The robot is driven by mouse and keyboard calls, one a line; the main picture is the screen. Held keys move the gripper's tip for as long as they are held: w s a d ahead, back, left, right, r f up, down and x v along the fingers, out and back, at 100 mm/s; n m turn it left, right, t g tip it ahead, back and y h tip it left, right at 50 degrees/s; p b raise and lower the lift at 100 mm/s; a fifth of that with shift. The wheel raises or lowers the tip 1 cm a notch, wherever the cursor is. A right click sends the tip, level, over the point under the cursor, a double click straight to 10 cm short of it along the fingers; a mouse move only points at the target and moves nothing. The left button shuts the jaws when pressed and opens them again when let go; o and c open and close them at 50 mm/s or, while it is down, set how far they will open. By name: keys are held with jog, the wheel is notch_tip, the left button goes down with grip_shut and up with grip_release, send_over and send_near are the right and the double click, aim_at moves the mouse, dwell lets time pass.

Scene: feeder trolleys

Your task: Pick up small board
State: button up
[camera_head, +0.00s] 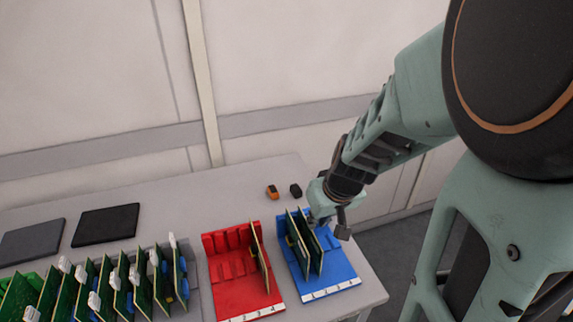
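A blue rack (333,284) stands near the table's right end. At least two thin upright boards (298,246) stand in its left part. A red rack (232,294) to its left holds one thin upright board (261,258) in its right part. My gripper (328,224) is at the back of the blue rack, close to the top of its boards. I cannot tell whether it touches a board. Its fingers are small and partly hidden, so their opening does not show.
Several larger green boards (141,284) stand in a row at the left. Two dark flat pads (106,225) lie behind them. A small orange block (272,192) and a small black block (295,190) lie behind the racks. The table (220,201) ends just right of the blue rack.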

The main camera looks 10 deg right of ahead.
jog(key=b+x, duration=0.1)
jog(key=x, duration=0.3)
jog(key=shift+f, duration=0.1)
jog(key=shift+w+b+x, duration=0.25)
jog(key=shift+b+x, duration=0.2)
jog(key=shift+x, duration=0.95)
jog(key=shift+w+b+x, duration=0.2)
jog(key=shift+b+x, duration=0.2)
jog(key=shift+x, duration=1)
jog(key=shift+b, duration=0.4)
jog(key=shift+c, duration=0.7)
grip_shut()
notch_tip(320, 180, up, 19)
jog(key=p, duration=0.5)
jog(key=shift+f+p, duration=0.2)
jog(key=shift+p, duration=0.1)
jog(key=shift+a+f, duration=0.15)
